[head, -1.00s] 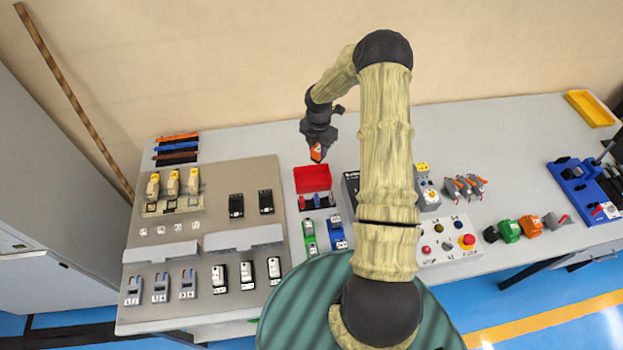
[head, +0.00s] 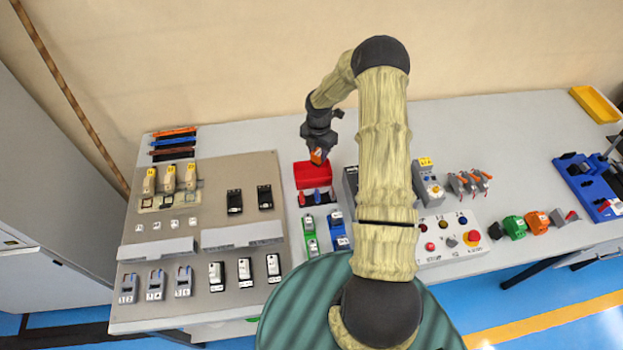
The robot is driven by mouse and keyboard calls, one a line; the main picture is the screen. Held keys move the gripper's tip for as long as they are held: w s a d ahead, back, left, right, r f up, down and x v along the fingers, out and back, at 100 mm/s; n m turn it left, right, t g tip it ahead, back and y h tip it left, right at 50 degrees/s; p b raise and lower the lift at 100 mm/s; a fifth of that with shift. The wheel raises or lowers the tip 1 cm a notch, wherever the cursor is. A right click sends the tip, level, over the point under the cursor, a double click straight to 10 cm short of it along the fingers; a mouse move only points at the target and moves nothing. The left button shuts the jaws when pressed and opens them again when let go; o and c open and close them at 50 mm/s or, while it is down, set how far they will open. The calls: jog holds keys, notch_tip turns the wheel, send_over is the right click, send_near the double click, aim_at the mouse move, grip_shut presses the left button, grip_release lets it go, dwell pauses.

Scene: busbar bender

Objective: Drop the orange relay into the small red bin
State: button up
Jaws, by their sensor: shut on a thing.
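The small red bin (head: 313,178) stands on the grey table, left of my arm. My gripper (head: 318,157) points down at the bin's back part and is shut on the orange relay (head: 316,156). The relay shows as a small orange block with a dark side between the fingers. It overlaps the bin's back edge in the picture. I cannot tell whether it is above the rim or inside the bin.
A rack of red and blue parts (head: 317,198) stands in front of the bin. Green (head: 309,236) and blue (head: 337,230) devices are nearer. A grey panel (head: 217,200) with several components lies left. A yellow tray (head: 594,105) is far right.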

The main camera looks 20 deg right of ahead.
jog(key=shift+f, duration=0.45)
jog(key=o, duration=1.2)
jog(key=shift+c, duration=0.2)
jog(key=shift+r, duration=0.15)
notch_tip(320, 180, up, 17)
jog(key=b, duration=0.4)
